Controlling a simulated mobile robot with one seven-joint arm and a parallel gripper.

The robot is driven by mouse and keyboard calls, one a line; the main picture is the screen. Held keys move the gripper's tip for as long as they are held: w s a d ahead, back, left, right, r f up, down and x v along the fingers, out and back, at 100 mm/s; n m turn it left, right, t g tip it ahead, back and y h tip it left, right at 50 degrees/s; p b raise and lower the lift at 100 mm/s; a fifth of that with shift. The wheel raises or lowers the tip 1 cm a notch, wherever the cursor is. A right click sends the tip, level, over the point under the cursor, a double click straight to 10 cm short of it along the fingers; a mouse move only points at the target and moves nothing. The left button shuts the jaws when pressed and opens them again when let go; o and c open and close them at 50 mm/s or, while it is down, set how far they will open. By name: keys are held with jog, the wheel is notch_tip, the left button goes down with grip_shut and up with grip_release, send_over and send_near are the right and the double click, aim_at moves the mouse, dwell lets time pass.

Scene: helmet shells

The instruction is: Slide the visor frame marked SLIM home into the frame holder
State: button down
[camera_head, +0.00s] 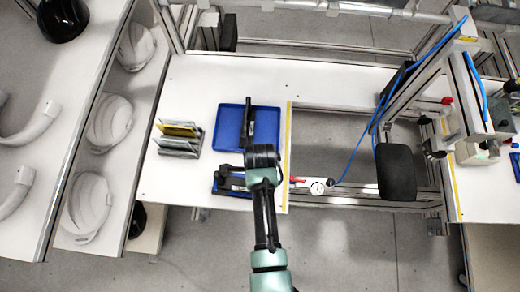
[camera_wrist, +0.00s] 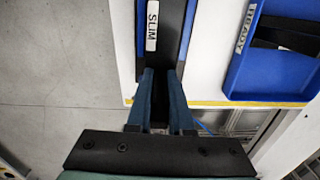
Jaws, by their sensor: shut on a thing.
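In the wrist view a dark strip, the visor frame (camera_wrist: 170,35), carries a white SLIM label (camera_wrist: 152,25). The two teal fingers of my gripper (camera_wrist: 161,73) are closed on its near end. Blue shows along both sides of the strip, below it. In the head view my gripper is mostly hidden by my wrist, over the lower blue tray (camera_head: 228,189). A stand with upright grey and yellow plates (camera_head: 178,140) is left of the trays; I cannot tell whether it is the frame holder.
A larger blue tray (camera_head: 226,128), labelled READY in the wrist view (camera_wrist: 262,75), holds dark parts. A yellow-edged opening is right of the trays, with a dial gauge (camera_head: 318,187) and a dark pad (camera_head: 397,172). White helmet shells (camera_head: 108,122) fill the left shelf.

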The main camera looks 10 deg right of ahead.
jog(key=shift+f+b, duration=0.3)
jog(key=shift+f, duration=0.15)
jog(key=c, duration=0.7)
grip_release()
jog(key=shift+c, duration=0.2)
notch_tip(320, 180, up, 13)
jog(key=shift+b, duration=0.3)
